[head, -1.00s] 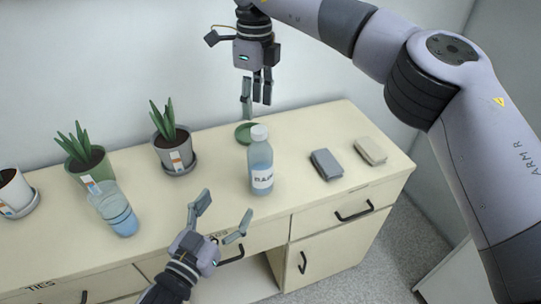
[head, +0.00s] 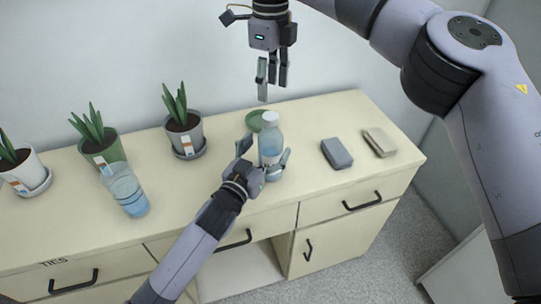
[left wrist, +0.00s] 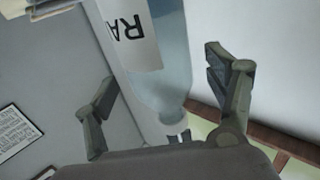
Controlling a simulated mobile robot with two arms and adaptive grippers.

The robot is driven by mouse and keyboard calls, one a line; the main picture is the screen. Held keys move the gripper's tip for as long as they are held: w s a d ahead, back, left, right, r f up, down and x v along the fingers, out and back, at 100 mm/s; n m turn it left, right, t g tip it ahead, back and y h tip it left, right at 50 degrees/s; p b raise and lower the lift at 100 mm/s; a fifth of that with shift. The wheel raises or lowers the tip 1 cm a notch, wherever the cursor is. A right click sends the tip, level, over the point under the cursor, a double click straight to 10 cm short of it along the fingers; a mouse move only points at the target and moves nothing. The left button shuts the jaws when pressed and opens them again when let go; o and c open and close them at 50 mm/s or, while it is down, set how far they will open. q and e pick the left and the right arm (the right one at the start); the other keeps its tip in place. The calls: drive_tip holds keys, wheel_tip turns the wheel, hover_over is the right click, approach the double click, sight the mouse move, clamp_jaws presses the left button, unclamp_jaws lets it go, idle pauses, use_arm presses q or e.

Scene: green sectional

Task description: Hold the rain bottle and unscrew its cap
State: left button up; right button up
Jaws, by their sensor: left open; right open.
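The rain bottle (head: 270,136), pale blue with a white cap (head: 270,119), stands upright on the cabinet top. My left gripper (head: 265,152) is open at the bottle's lower half, with one finger on each side of it. In the left wrist view the bottle (left wrist: 172,50) lies between the spread fingers (left wrist: 160,76), with gaps on both sides; its white label reads "RA". In the head view the gripper covers the label. My right gripper (head: 272,84) is open and empty, pointing down above the cap and apart from it.
A grey box (head: 336,153) and a beige box (head: 379,142) lie to the right.

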use_arm(q)
drive_tip(key=shift+x, duration=1.1)
drive_tip(key=shift+c, duration=0.4)
